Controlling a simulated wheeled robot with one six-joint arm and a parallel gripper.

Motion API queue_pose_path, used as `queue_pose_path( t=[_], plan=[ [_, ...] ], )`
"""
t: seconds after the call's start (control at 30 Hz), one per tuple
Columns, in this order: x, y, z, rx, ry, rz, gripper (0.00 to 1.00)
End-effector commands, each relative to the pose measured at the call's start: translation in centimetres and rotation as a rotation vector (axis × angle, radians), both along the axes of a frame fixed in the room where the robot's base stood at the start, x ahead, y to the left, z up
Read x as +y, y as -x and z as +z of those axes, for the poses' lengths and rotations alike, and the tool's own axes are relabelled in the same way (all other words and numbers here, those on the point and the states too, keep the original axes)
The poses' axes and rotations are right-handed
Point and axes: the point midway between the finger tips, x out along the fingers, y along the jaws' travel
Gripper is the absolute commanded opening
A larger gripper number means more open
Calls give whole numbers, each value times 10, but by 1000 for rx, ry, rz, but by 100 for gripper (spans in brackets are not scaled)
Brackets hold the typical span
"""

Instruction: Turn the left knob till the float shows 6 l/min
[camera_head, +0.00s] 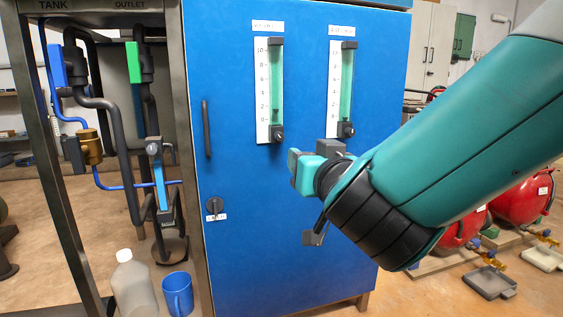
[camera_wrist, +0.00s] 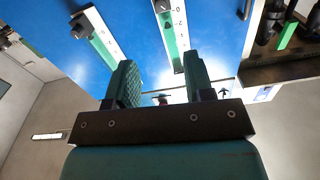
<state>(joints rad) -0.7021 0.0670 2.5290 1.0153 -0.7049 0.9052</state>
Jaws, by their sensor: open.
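The left flow gauge (camera_head: 263,90) is a clear green tube with a 0 to 10 scale on the blue cabinet. Its black left knob (camera_head: 278,134) is at its foot; it also shows at the top edge of the wrist view (camera_wrist: 161,5).
The blue cabinet door (camera_head: 235,255) has a black handle (camera_head: 206,128) and a small lock (camera_head: 214,205). Pipes and valves stand in the frame at left. A bottle (camera_head: 134,285) and blue mug (camera_head: 178,293) stand low at left. Red tanks (camera_head: 520,200) are at right.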

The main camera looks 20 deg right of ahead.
Motion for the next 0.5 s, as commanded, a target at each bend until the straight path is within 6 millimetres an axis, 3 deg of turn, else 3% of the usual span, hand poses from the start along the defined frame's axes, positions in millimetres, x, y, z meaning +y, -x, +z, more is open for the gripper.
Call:
queue_pose_path(
  t=[0.17,0.5],
  plan=[
    [1,-12,5,-8,3,0,48],
    [0,-73,9,-4,4,-1,48]
  ],
)
